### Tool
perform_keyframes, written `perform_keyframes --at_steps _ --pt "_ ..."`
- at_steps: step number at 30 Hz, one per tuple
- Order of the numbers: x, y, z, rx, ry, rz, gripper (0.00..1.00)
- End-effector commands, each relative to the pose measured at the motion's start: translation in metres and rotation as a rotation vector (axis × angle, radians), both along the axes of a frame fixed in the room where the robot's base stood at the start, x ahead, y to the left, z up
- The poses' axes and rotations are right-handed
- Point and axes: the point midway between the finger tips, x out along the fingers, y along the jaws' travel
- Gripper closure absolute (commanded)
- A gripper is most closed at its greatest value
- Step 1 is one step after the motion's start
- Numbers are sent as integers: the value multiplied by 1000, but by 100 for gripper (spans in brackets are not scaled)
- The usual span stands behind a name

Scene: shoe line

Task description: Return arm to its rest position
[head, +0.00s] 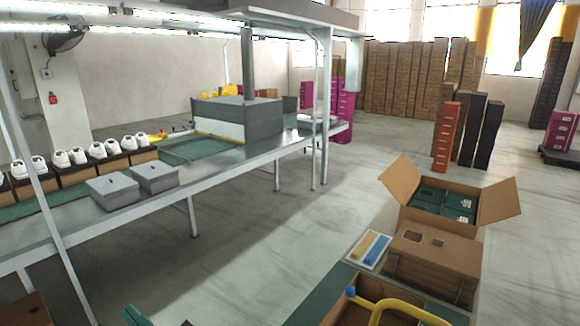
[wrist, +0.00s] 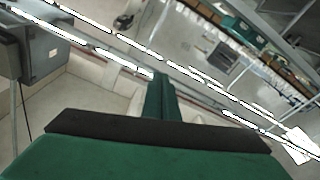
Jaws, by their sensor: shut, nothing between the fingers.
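My gripper (wrist: 160,95) shows in the wrist view as dark green fingers together beyond a black strip and a broad green body. It is shut and nothing shows between the fingers. It is in the air, apart from any object. The wrist view is steeply tilted, with the lamps and the line beyond the fingers. In the head view only a small green part of my arm shows at the bottom edge, and the fingers are out of view there.
A metal conveyor line (head: 215,172) carries white shoes (head: 98,150) and grey boxes (head: 114,190). An open carton (head: 411,215) holds green boxes at right. A yellow handle (head: 400,308) stands in front. Stacked boxes (head: 400,80) line the back wall. The middle floor is clear.

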Motion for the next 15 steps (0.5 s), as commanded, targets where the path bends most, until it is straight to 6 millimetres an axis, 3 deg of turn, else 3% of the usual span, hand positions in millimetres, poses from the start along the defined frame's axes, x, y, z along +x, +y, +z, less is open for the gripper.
perform_keyframes --at_steps 8,15 --pt "12 -45 -27 257 162 -206 100" --pt "6 -93 -79 406 291 -398 100"
